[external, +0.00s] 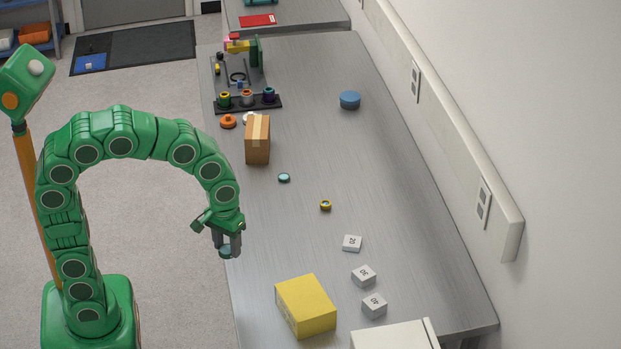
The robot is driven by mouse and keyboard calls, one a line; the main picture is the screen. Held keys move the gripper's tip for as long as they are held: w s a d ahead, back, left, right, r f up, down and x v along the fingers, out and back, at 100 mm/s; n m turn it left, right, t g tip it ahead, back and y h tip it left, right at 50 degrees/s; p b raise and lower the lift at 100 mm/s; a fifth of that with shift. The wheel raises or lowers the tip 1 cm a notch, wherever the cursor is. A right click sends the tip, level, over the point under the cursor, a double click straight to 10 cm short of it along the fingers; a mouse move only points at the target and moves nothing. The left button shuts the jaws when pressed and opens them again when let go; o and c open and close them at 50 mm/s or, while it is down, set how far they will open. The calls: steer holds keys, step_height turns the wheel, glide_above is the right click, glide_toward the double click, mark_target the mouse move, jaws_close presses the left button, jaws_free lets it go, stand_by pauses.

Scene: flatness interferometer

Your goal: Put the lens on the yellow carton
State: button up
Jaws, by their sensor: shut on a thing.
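My gripper (227,247) hangs pointing down at the left edge of the grey workbench. It is shut on a small round blue-grey lens (225,252), partly hidden by the fingers. The yellow carton (305,305) sits on the front part of the bench, below and to the right of my gripper in the picture. Its visible top is bare. The lens is apart from the carton.
White numbered blocks (363,275) lie right of the carton, near a white box (395,336). A small yellow ring (325,205), a teal disc (284,177) and a brown box (257,140) stand farther back.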

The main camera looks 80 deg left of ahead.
steer(key=w+d+r, duration=0.4)
steer(key=d+r, duration=0.1)
steer(key=d, duration=0.3)
glide_above(306, 296)
steer(key=f, duration=0.9)
steer(key=shift+s+f, duration=0.3)
steer(key=shift+w+f, duration=0.25)
steer(key=shift+f, duration=0.1)
steer(key=shift+d+f, duration=0.1)
steer(key=shift+f, duration=1.4)
steer(key=shift+f, duration=0.15)
steer(key=o, duration=1.1)
steer(key=shift+c, duration=0.2)
